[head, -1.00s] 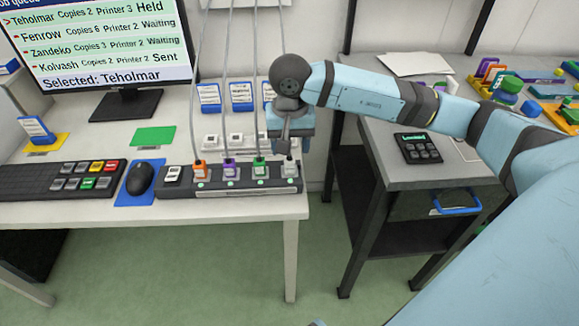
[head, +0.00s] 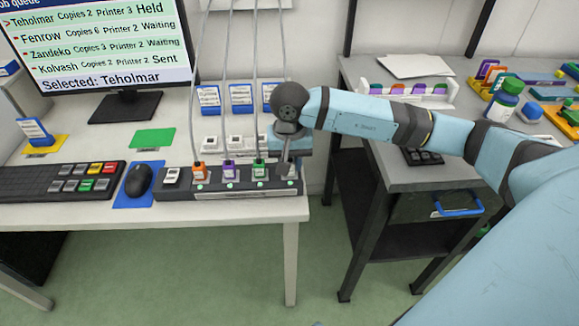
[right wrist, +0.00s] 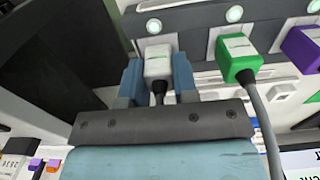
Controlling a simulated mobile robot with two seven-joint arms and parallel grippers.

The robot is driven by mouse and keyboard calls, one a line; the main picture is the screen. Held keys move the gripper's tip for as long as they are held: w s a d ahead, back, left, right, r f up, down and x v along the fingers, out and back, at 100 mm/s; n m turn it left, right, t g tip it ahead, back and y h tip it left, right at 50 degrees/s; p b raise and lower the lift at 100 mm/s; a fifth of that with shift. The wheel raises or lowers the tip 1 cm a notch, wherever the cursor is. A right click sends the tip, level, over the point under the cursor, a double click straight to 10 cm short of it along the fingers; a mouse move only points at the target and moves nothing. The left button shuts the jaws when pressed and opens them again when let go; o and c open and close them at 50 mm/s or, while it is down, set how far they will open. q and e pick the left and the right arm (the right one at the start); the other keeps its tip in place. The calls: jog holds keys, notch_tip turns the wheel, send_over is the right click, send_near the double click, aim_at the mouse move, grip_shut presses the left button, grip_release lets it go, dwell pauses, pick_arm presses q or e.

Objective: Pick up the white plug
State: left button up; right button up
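The white plug (right wrist: 157,62) stands in the end socket of the dark power strip (right wrist: 196,45), with its cable end facing me in the right wrist view. My right gripper (right wrist: 158,72) has one blue finger on each side of it, both against its sides with no clear gap. In the head view my right gripper (head: 287,160) is down at the right end of the power strip (head: 228,188) and mostly hides the white plug. Orange (head: 199,170), purple (head: 229,170) and green (head: 260,170) plugs stand in the other sockets. My left gripper is not in view.
The green plug (right wrist: 237,58) is close beside my right gripper. Grey cables rise from the plugs. A mouse (head: 139,180) and keyboard (head: 60,181) lie to the left. A side table (head: 400,178) stands to the right, past a gap.

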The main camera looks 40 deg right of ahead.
aim_at(289, 160)
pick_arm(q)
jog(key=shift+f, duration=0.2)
pick_arm(e)
jog(key=shift+r, duration=0.15)
pick_arm(q)
jog(key=p, duration=0.2)
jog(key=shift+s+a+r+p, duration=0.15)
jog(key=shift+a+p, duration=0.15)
pick_arm(e)
notch_tip(289, 160, up, 20)
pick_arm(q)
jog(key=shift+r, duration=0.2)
pick_arm(e)
jog(key=shift+w, duration=0.1)
